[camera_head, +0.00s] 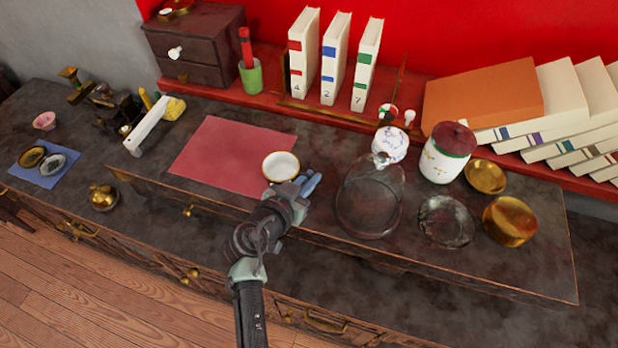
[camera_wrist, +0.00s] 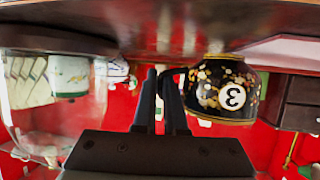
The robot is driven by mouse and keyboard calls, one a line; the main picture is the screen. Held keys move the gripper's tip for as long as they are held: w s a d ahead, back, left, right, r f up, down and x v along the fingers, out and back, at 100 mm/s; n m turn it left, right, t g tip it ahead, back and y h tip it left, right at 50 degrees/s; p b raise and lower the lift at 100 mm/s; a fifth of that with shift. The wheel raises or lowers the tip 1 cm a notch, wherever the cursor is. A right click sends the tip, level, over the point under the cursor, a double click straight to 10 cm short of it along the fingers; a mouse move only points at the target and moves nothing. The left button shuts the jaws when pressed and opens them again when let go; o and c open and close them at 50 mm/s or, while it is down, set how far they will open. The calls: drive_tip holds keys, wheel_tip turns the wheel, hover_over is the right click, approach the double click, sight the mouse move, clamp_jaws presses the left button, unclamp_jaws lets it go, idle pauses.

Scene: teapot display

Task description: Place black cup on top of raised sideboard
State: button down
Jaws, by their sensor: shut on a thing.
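The black cup (camera_head: 281,166) has a white inside and a gold rim in the head view. The wrist view, which is upside down, shows its black, gold-flecked side (camera_wrist: 222,88) with a white number disc. My gripper (camera_head: 305,185) is at the cup's right side. In the wrist view its fingers (camera_wrist: 163,98) are close together at the cup's handle, which they partly hide. The raised sideboard (camera_head: 490,265) is the dark, long top under the cup. The cup is upright at or just above it, near the red mat's corner; I cannot tell whether it touches.
A red mat (camera_head: 225,155) lies left of the cup. A glass dome (camera_head: 368,200), a glass dish (camera_head: 446,222), a white jar (camera_head: 446,155) and brass pieces (camera_head: 510,221) stand to the right. Books (camera_head: 345,65) stand on the red shelf behind. Bare sideboard shows along the front.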

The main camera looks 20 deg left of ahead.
drive_tip(key=shift+f+b, duration=0.35)
drive_tip(key=shift+b, duration=0.2)
drive_tip(key=c, duration=1)
unclamp_jaws()
drive_tip(key=shift+r, duration=0.1)
